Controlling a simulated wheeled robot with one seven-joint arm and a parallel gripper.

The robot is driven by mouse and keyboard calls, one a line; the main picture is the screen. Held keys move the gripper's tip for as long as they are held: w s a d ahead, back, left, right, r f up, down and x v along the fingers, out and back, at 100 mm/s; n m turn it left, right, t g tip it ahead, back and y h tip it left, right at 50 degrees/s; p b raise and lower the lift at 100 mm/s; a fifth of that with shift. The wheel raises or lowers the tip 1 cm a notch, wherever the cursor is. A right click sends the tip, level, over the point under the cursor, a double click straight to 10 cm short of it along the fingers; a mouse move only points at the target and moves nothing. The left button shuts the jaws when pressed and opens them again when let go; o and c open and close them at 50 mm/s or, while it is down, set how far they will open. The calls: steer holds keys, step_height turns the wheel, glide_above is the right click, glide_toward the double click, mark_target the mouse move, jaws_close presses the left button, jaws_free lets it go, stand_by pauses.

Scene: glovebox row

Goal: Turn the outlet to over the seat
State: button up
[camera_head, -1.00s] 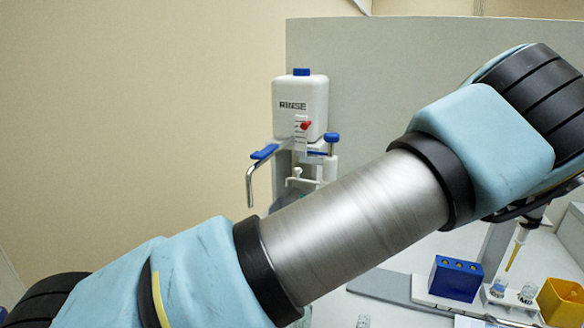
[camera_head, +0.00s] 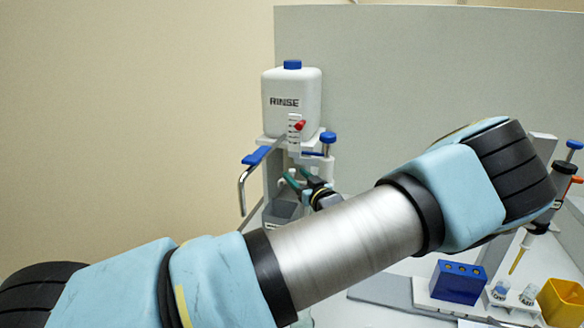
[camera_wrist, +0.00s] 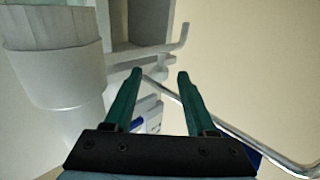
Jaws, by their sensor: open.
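The white RINSE bottle (camera_head: 292,104) stands on a grey dispenser at the back. The outlet, a bent metal tube (camera_head: 241,190) with a blue lever (camera_head: 256,156), points out left and turns down at its end. My gripper (camera_head: 287,175) is at the front of the dispenser, right of the tube, its green fingers partly hidden. In the wrist view the open, empty fingers (camera_wrist: 160,72) point toward the dispenser; the metal tube (camera_wrist: 235,134) runs diagonally past and behind the right finger. Contact cannot be told. A dark grey block (camera_head: 281,210) is below; I cannot tell whether it is the seat.
A grey ribbed cylinder and collar (camera_wrist: 60,70) is close on the left in the wrist view. A blue block (camera_head: 457,281), a yellow box (camera_head: 562,301) and a pipette stand (camera_head: 540,190) are at the right. A grey panel (camera_head: 430,90) stands behind.

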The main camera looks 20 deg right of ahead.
mark_target(294, 174)
steer(key=shift+w+a+p, duration=0.1)
steer(key=shift+w+p, duration=0.3)
steer(key=shift+w, duration=1.15)
jaws_close()
stand_by(0.3)
